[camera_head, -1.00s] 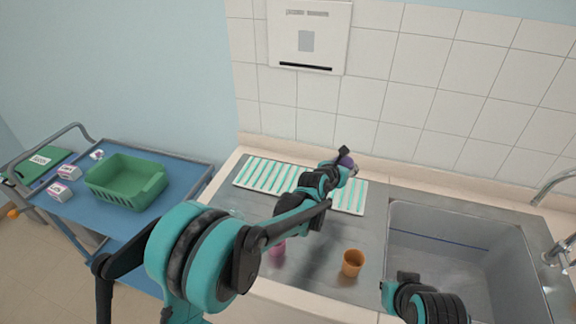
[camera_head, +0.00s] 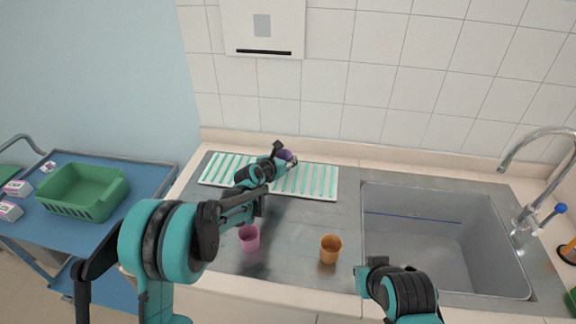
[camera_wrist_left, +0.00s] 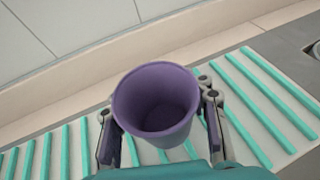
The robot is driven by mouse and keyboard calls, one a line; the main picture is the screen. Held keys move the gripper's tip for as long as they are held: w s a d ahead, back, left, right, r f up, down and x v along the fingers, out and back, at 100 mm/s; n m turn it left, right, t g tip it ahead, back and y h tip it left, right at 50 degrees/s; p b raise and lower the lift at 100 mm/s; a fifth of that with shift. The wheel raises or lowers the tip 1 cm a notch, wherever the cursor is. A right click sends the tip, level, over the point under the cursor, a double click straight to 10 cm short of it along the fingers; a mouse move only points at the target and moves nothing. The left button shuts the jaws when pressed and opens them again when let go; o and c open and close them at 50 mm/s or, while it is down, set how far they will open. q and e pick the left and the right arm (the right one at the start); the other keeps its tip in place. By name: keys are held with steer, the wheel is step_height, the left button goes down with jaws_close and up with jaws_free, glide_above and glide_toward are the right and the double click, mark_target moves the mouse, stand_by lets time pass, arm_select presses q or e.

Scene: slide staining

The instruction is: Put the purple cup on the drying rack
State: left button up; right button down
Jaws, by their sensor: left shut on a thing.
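The purple cup (camera_wrist_left: 157,105) is upright between the two fingers of my left gripper (camera_wrist_left: 160,125) in the left wrist view, its open mouth facing the camera. My left gripper is shut on it. In the head view the purple cup (camera_head: 285,156) shows at the end of my left arm, over the back of the drying rack (camera_head: 317,180), a white board with teal ridges. The ridges show around and below the cup; whether its base touches them is hidden. My right gripper (camera_head: 370,272) is at the sink's front left; its fingertips are unclear.
A pink cup (camera_head: 249,238) and an orange cup (camera_head: 330,248) stand on the steel counter in front of the rack. The sink (camera_head: 430,235) is to the right, with a faucet (camera_head: 530,160). A blue cart with a green basket (camera_head: 83,192) is at left.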

arm_select(q)
step_height(320, 180, down, 2)
steer(key=shift+f+b, duration=0.25)
steer(key=shift+b, duration=0.1)
arm_select(e)
steer(key=shift+f, duration=0.65)
arm_select(q)
steer(key=shift+r, duration=0.1)
arm_select(e)
steer(key=shift+r, duration=0.1)
arm_select(q)
steer(key=shift+f, duration=0.2)
arm_select(e)
steer(key=shift+f, duration=0.2)
arm_select(q)
steer(key=o, duration=0.9)
steer(key=shift+o, duration=0.2)
arm_select(e)
steer(key=shift+r, duration=0.1)
arm_select(q)
steer(key=shift+r, duration=0.1)
